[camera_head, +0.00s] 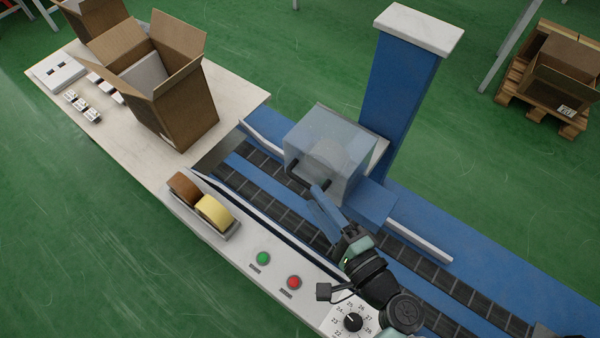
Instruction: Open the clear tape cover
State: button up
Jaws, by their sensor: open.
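The clear tape cover (330,150) is a see-through box-shaped hood over the conveyor, beside the blue column. It looks closed, and a pale round shape shows faintly inside it. A dark handle (308,184) sits low on its near side. My gripper (340,228) reaches up from the lower right and is just in front of the cover's near lower edge. It is open, with nothing seen in it. A blue part overlaps the fingertips, so I cannot tell whether they touch the handle.
A blue column (400,85) with a white top stands behind the cover. The near ledge holds brown and yellow tape rolls (213,212), a green button (263,258), a red button (294,282) and a dial (353,322). An open cardboard box (180,105) stands on the white table (235,98).

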aim_at(301, 179)
jog(key=x, duration=0.6)
jog(key=shift+w+a+p, duration=0.15)
jog(key=shift+w+p, duration=0.05)
jog(key=shift+p, duration=0.15)
grip_shut()
jog(key=shift+f, duration=0.1)
dwell(1.0)
